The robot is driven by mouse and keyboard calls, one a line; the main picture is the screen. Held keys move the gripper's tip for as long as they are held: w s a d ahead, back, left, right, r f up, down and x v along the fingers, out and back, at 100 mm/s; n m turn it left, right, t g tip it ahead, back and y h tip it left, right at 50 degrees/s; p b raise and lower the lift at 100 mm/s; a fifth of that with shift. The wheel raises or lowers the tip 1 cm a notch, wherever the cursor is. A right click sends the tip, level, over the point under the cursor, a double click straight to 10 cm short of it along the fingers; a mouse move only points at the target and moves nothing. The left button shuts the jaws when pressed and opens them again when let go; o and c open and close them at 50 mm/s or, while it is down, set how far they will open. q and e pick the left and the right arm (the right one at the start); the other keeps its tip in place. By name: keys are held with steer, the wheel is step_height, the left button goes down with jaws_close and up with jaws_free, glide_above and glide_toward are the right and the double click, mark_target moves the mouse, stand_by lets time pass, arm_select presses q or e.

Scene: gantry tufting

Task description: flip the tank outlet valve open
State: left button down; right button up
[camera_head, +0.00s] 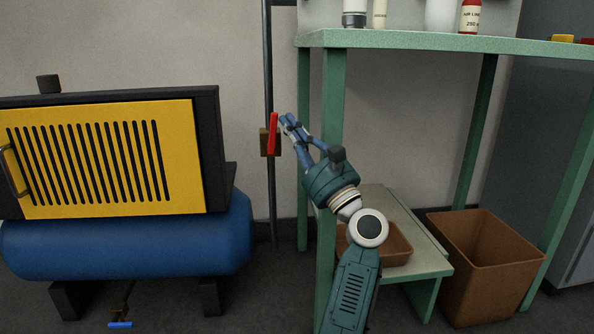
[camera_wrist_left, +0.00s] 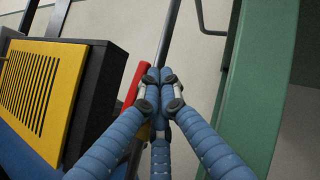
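A valve with a red lever (camera_head: 273,133) and a brass-brown body (camera_head: 264,143) sits on the dark vertical pipe (camera_head: 268,80) right of the compressor. The lever stands nearly upright, roughly along the pipe. My left gripper (camera_head: 287,120) is just right of the lever's upper part, its blue fingers drawn together at the tips. In the left wrist view the fingertips (camera_wrist_left: 160,82) meet with nothing seen between them, and the red lever (camera_wrist_left: 135,82) is just left of them, partly hidden. I cannot tell whether they touch. My right gripper is in neither view.
The blue tank (camera_head: 130,245) lies under the yellow grille (camera_head: 100,160); a small blue-handled valve (camera_head: 120,325) is low beneath it. A green bench (camera_head: 333,150) stands close right of my gripper, with a brown bin (camera_head: 485,260) under it. Bottles stand on top.

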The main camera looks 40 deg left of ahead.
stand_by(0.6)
arm_select(q)
steer(key=v, duration=1.2)
steer(key=shift+s+r, duration=0.1)
steer(key=shift+s, duration=0.05)
